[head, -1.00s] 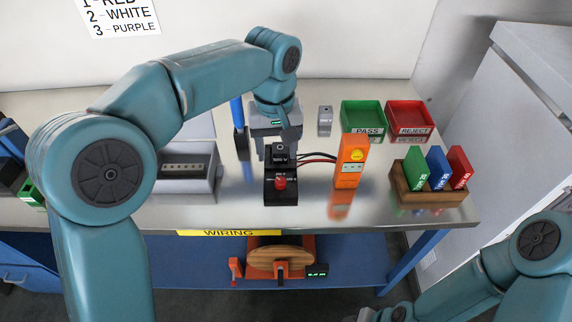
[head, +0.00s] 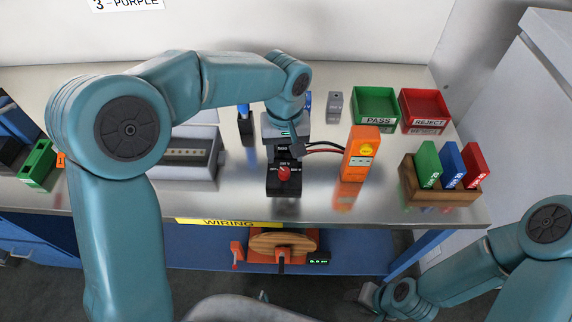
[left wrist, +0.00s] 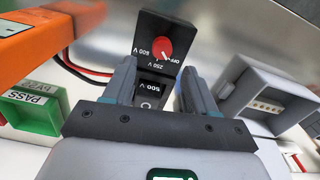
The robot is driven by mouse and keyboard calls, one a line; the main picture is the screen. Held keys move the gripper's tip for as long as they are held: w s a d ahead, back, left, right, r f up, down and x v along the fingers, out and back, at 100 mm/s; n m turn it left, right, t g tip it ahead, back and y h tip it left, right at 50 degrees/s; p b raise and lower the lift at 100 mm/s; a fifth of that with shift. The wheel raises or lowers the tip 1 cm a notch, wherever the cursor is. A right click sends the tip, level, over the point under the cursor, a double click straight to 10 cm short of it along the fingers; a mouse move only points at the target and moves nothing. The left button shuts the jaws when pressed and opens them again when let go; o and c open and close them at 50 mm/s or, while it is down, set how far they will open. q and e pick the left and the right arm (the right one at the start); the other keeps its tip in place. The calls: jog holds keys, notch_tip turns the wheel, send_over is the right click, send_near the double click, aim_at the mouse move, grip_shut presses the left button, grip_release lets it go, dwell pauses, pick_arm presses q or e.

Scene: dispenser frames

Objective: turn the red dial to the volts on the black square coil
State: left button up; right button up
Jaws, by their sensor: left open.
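The red dial (head: 284,173) sits on a black box (head: 284,189) on the bench. In the head view the gripper (head: 290,143) partly hides the coil. My right gripper is low at the right, its jaws unclear.
An orange meter (head: 360,155) stands right of the dial box, with red and black wires running left. A wooden holder (head: 440,196) with coloured cards, a green PASS tray (head: 374,104) and a red REJECT tray (head: 425,108) are further right. A grey unit (head: 190,170) is at left.

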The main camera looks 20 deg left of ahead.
aim_at(284, 170)
pick_arm(q)
notch_tip(284, 170, down, 6)
jog(key=shift+s+f, duration=0.1)
jog(key=shift+s+a, duration=0.15)
jog(key=shift+w, duration=0.2)
jog(key=c, duration=0.8)
jog(key=shift+c, duration=1.3)
